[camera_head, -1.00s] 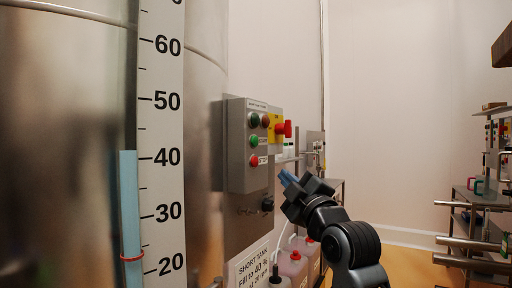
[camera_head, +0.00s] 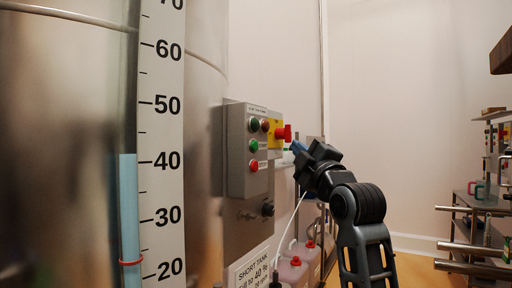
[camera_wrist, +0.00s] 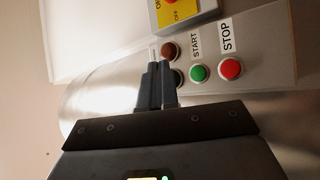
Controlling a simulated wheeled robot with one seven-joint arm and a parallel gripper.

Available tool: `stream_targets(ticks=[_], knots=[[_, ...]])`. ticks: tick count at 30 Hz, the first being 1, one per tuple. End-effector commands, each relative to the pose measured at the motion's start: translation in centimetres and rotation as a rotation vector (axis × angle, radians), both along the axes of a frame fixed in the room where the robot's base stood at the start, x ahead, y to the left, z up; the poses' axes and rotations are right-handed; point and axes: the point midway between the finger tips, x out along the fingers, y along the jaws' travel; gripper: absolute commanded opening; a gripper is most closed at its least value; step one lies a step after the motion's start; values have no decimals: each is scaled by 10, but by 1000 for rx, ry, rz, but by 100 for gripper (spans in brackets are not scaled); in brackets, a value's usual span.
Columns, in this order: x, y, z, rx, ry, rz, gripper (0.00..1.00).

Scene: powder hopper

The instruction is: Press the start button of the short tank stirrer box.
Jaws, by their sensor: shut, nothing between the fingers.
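The grey short tank stirrer box (camera_head: 237,180) is mounted beside the steel tank. Its green start button (camera_head: 253,146) sits above the red stop button (camera_head: 253,166). In the wrist view, the green button (camera_wrist: 198,73) is by the word START and the red button (camera_wrist: 230,68) by STOP. My gripper (camera_head: 297,147) is shut and empty, to the right of the box at about the start button's height in the picture. In the wrist view its fingertips (camera_wrist: 160,68) are left of the green button and partly cover a lamp. I see no contact with the button.
A red switch on a yellow plate (camera_head: 283,133) juts out close to my gripper. A black knob (camera_head: 268,208) is below the box. Capped jugs (camera_head: 292,270) stand lower down.

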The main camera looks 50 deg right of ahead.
Motion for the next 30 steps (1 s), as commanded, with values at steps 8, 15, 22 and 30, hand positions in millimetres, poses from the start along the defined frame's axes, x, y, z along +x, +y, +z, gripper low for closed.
stream_targets(ticks=[8,15,22,30], knots=[[37,4,0,0,0,2,0],[64,5,0,0,1,1,0],[77,6,0,0,0,0,0],[79,6,0,-1,1,0,0]])
